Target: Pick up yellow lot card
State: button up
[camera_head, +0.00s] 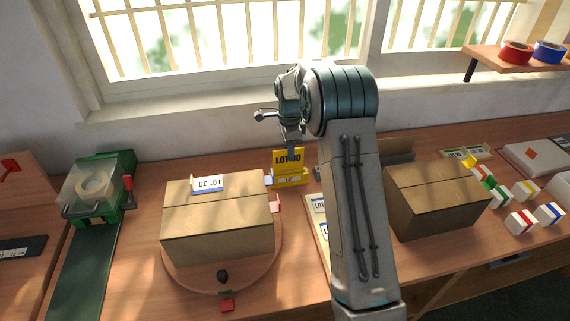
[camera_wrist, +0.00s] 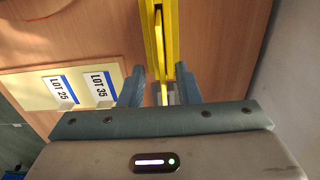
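The yellow lot card (camera_head: 288,158), printed with LOT and a partly covered number, stands upright in a yellow holder (camera_head: 290,182) at the back of the bench. In the wrist view the card (camera_wrist: 160,45) shows nearly edge-on, beside the yellow holder (camera_wrist: 174,30). My gripper (camera_head: 290,148) is at the card from above and covers part of its print. In the wrist view my gripper (camera_wrist: 160,72) is open, one finger on each side of the card, with gaps visible on both sides.
A cardboard box (camera_head: 217,225) with a white lot label sits on a round turntable (camera_head: 190,280) to the left. Another box (camera_head: 440,200) stands right of my arm. A cream board (camera_wrist: 30,88) holds LOT 25 and LOT 35 cards. The window wall is close behind.

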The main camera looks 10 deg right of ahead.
jog(key=shift+w+a+f, duration=0.1)
jog(key=shift+w+f, duration=0.05)
jog(key=shift+f, duration=1.4)
grip_shut()
jog(key=shift+r, duration=0.1)
notch_tip(320, 180, up, 4)
jog(key=shift+b, duration=0.4)
jog(key=s+d+r+b, duration=0.2)
jog(key=s+d+r, duration=0.4)
jog(key=d, duration=0.4)
jog(key=shift+r, duration=0.45)
